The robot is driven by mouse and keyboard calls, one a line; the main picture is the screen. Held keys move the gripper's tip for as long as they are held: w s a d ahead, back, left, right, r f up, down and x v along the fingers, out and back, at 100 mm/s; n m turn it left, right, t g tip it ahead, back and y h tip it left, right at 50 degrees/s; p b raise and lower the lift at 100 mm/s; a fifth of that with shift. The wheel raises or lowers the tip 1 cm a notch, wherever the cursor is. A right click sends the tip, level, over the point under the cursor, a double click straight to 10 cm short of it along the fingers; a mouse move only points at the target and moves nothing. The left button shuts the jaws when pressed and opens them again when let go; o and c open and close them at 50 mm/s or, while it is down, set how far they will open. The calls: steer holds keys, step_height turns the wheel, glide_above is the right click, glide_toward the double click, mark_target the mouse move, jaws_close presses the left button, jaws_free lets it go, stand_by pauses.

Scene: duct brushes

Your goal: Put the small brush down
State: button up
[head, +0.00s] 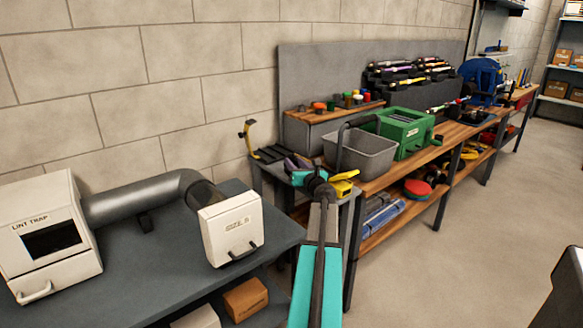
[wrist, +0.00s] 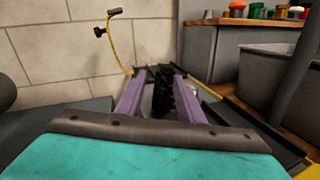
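My gripper (wrist: 160,76) has two purple fingers, which stand apart over a dark tray. It also shows in the head view (head: 296,163), at the far end of my teal and grey arm. A dark bristly brush head (wrist: 163,92) lies between the fingers, close to the right one. I cannot tell whether both fingers touch it. A thin yellow rod with a black handle (wrist: 119,35) rises behind the left finger. It shows in the head view (head: 248,138) too. Whether it joins the brush head is hidden. The dark slotted tray (head: 268,154) sits on a small side stand.
A grey bin (head: 362,152) with a raised handle stands close right of my gripper, beside a green box (head: 402,132). A white lint trap (head: 48,235) with a grey duct (head: 135,200) and white end box (head: 231,228) sits on the left table.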

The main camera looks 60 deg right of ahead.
mark_target(291, 158)
steer(key=shift+x, duration=1.9)
jaws_close()
